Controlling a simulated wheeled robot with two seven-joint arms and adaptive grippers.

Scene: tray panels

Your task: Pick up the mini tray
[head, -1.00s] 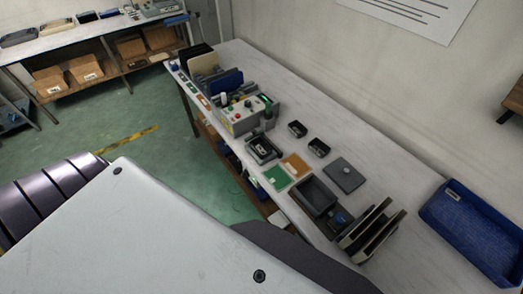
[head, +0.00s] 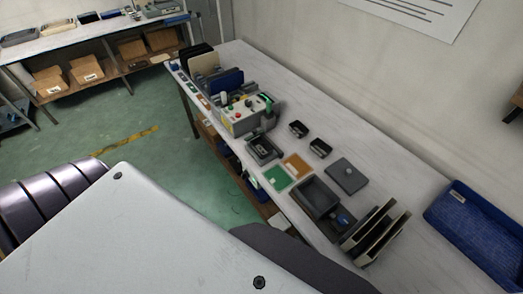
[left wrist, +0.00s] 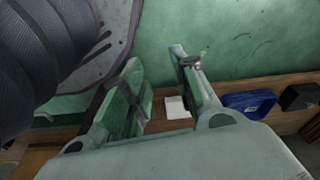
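Two small black trays lie on the white bench in the head view, one (head: 298,129) a little behind the other (head: 320,149). A dark tray with something in it (head: 263,150) sits nearer the bench's front edge. I cannot tell for certain which is the mini tray. My left gripper (left wrist: 157,58) shows in the left wrist view with its two fingers apart and nothing between them. Green floor and a wooden shelf lie beyond it. Neither gripper shows in the head view, and none of these small trays is clearly seen in the left wrist view.
A larger grey tray (head: 313,200), a grey lid (head: 347,176), green (head: 277,179) and orange cards (head: 297,165) share the bench. Upright panels (head: 375,238), a control box (head: 238,121) and a blue bin (head: 478,238) stand around them.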

